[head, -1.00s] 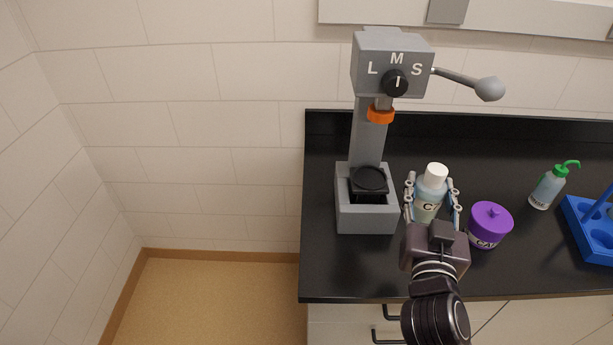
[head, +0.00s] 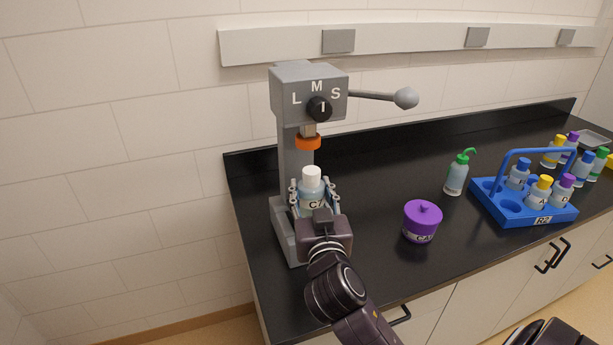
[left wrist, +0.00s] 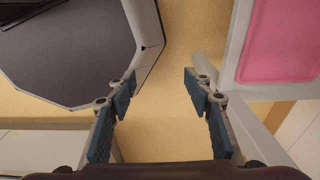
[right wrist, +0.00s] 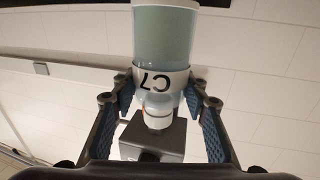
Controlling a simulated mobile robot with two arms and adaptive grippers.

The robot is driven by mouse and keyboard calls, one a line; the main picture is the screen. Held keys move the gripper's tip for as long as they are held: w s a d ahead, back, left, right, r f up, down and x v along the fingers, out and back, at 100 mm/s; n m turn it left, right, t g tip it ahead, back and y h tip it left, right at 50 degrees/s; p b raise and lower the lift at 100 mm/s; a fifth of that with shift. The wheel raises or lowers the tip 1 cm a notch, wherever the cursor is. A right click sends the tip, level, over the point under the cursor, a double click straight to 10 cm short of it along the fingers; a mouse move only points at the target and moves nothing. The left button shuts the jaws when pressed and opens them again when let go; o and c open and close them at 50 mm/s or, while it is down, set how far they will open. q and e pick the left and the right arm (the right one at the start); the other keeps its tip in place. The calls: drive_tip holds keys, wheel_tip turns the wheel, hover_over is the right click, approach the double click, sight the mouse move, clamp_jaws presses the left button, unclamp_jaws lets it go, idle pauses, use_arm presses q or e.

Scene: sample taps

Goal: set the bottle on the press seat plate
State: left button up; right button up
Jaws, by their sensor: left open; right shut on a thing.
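The bottle (head: 311,178), pale blue with a white cap and a C7 label, is upright between the fingers of my right gripper (head: 314,196). The right gripper is shut on it, and the bottle also shows in the right wrist view (right wrist: 165,40). The grey press (head: 295,150) stands at the counter's left end. The bottle is in front of its column, below the orange ring (head: 308,142). The seat plate is hidden behind the bottle and gripper, so I cannot tell whether they touch. My left gripper (left wrist: 160,83) is open and empty.
A purple-lidded jar (head: 422,221) stands right of the press. A green-tipped wash bottle (head: 456,178) and a blue rack (head: 525,216) with bottles are further right. The press lever (head: 405,98) sticks out to the right, above the counter (head: 375,180).

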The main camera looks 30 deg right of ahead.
drive_tip(key=x, duration=0.2)
drive_tip(key=p+x, duration=0.1)
drive_tip(key=x, duration=0.1)
drive_tip(key=f+p+x, duration=0.1)
drive_tip(key=x, duration=0.2)
drive_tip(key=shift+d, duration=0.15)
drive_tip(key=shift+f, duration=0.25)
use_arm(q)
drive_tip(key=shift+a+r, duration=0.2)
drive_tip(key=shift+r, duration=0.45)
drive_tip(key=shift+a+r, duration=0.15)
drive_tip(key=shift+r, duration=0.45)
use_arm(e)
drive_tip(key=shift+s, duration=0.1)
drive_tip(key=shift+f, duration=0.1)
drive_tip(key=o, duration=1.4)
drive_tip(key=shift+c, duration=0.2)
use_arm(q)
drive_tip(key=shift+f, duration=0.15)
